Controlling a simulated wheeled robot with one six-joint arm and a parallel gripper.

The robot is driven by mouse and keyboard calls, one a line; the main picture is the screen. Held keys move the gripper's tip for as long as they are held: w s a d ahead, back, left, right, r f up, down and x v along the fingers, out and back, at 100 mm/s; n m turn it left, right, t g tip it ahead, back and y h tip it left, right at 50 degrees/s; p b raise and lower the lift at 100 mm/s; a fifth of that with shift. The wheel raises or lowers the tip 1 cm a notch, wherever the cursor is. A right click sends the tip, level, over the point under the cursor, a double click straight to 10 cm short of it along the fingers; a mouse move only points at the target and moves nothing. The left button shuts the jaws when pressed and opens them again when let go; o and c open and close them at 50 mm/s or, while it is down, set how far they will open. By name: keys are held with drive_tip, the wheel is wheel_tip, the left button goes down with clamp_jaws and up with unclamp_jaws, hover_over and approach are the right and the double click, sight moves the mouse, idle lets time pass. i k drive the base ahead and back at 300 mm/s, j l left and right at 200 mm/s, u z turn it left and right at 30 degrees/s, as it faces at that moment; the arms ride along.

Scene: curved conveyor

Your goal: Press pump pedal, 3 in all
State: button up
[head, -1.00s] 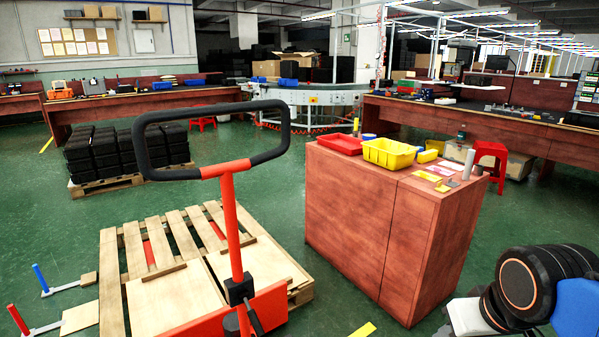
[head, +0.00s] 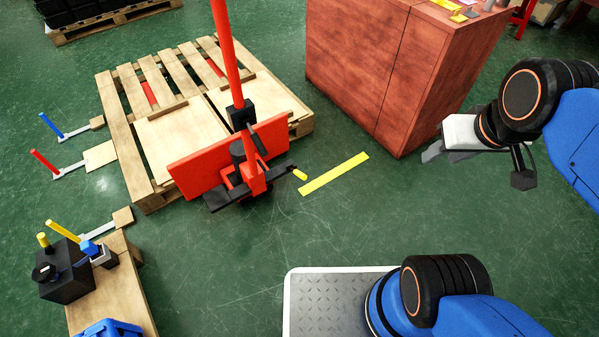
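The pump pedal, a short dark lever with a yellow tip (head: 299,174), sticks out to the right from the base of a red pallet jack (head: 232,155). The pedal points slightly downward. The jack's red upright handle rises out of the top of the picture. My gripper (head: 432,153) is at the right, in the air in front of the red-brown cabinet, well to the right of the pedal and apart from it. Its grey fingers are small and seen from the side, so its opening cannot be told.
A wooden pallet (head: 160,204) lies under the jack. A yellow floor strip (head: 334,173) is right of the pedal. The red-brown cabinet (head: 354,62) stands behind. A wooden bench (head: 92,300) with a black box (head: 66,270) is lower left. Green floor is clear between.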

sight(216, 198)
drive_tip(key=u, duration=1.3)
